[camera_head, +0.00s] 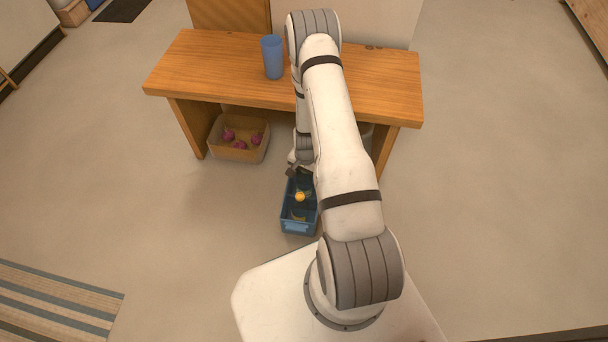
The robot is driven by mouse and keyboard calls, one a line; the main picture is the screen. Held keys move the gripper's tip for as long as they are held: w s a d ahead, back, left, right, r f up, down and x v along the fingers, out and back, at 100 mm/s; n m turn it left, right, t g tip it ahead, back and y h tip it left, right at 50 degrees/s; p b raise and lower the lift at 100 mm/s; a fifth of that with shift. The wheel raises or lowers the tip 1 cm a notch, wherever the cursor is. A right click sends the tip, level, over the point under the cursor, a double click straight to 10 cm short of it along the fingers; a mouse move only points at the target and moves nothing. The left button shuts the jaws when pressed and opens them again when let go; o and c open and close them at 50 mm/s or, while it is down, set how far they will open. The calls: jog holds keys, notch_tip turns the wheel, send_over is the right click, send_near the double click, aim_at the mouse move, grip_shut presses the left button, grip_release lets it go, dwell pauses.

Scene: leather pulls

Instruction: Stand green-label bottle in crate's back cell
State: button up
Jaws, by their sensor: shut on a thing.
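The blue crate (298,227) stands on the floor in front of the bench, between it and my base. A bottle with an orange-yellow cap (299,197) stands in it, near the middle. My gripper (293,172) is low at the crate's back end, partly hidden by my own arm. It is shut on a dark bottle (304,183) at the back of the crate. That bottle's label is not readable here, and I cannot tell whether its base rests on the crate floor.
A wooden bench (220,72) stands behind the crate, with a blue cup (272,57) on top. A cardboard box (239,137) with several pink things sits under its left side. A striped rug (55,303) lies at lower left. The floor left and right of the crate is clear.

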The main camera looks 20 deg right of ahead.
jog(key=o, duration=1.5)
jog(key=shift+f, duration=0.1)
jog(key=shift+c, duration=0.2)
notch_tip(320, 180, up, 12)
jog(key=p, duration=0.5)
jog(key=s+a+r+n, duration=0.2)
jog(key=a+r+n, duration=0.1)
jog(key=r, duration=1)
jog(key=s+a+r+n, duration=0.1)
jog(key=a+r+n, duration=0.15)
jog(key=r, duration=1.05)
jog(key=s+a+r+n, duration=0.2)
jog(key=s+r, duration=0.5)
jog(key=s+a+r+n+t, duration=0.1)
jog(key=s+a+r+n, duration=0.1)
jog(key=s+r, duration=0.5)
jog(key=shift+s+a+n, duration=0.35)
jog(key=shift+s+a, duration=0.25)
jog(key=shift+s, duration=0.1)
